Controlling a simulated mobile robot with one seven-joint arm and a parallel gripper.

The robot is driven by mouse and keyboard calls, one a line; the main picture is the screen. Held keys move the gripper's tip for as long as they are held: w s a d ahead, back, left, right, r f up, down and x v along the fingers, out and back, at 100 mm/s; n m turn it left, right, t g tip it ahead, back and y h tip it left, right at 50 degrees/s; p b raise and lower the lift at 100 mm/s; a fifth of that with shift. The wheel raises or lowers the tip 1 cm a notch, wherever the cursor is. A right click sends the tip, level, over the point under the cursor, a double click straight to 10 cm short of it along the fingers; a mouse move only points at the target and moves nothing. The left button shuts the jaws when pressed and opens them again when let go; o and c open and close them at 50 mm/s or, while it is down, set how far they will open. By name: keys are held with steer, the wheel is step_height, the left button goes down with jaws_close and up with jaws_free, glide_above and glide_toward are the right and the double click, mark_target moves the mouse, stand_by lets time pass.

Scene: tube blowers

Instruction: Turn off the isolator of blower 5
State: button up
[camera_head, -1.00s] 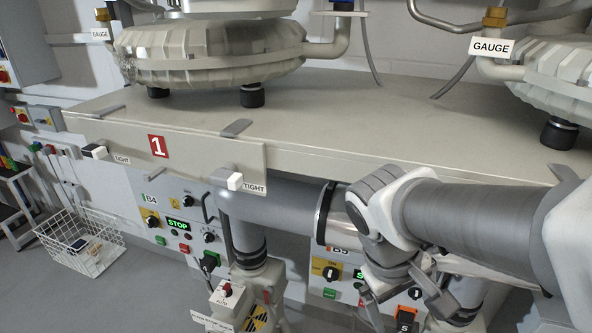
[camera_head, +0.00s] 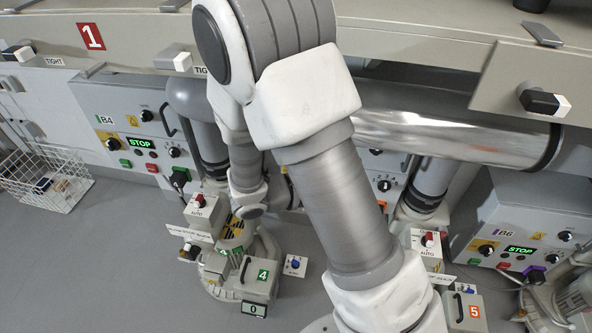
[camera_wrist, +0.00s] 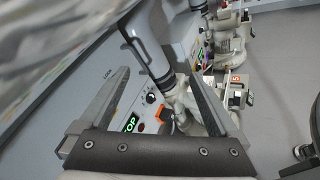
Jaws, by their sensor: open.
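My gripper (camera_wrist: 159,76) is open in the wrist view, with nothing between its two fingers. Beyond the fingers is a light panel with a green STOP display (camera_wrist: 131,122), a black knob (camera_wrist: 150,97) and an orange plug (camera_wrist: 165,113). It looks like blower 5's panel. In the head view, my arm covers most of that panel. Only its right part shows, with a selector knob (camera_head: 384,185). The yellow-backed isolator switch of blower 5 is hidden in both current views. My gripper's fingers are not clearly visible in the head view.
Panel B4 (camera_head: 110,100) stands left and panel B6 (camera_head: 500,215) right. A large silver pipe (camera_head: 450,135) runs under the bench. Floor units marked 4 (camera_head: 262,275) and 5 (camera_head: 473,311) stand in front. A wire basket (camera_head: 45,180) is far left.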

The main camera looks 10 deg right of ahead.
steer(key=w+a+f+n+t+y+b, duration=0.1)
steer(key=w+a+f+n+t+y, duration=0.15)
steer(key=a+f+n+t, duration=0.35)
steer(key=w+a+f+n+t+y+b, duration=0.1)
steer(key=a+f+n+t+y, duration=0.2)
steer(key=f+n, duration=0.45)
steer(key=w+a+f+n+t+y+b, duration=0.1)
steer(key=w+a+f+n+t+y, duration=0.25)
steer(key=f, duration=0.55)
steer(key=w+d+t+b, duration=0.1)
steer(key=w+d+b, duration=0.3)
steer(key=w, duration=1)
steer(key=shift+w+d+r+n+h, duration=0.15)
steer(key=shift+w+d+n+h, duration=0.15)
steer(key=shift+d, duration=0.5)
steer(key=shift+t, duration=0.25)
steer(key=c, duration=1.4)
steer(key=shift+o, duration=0.2)
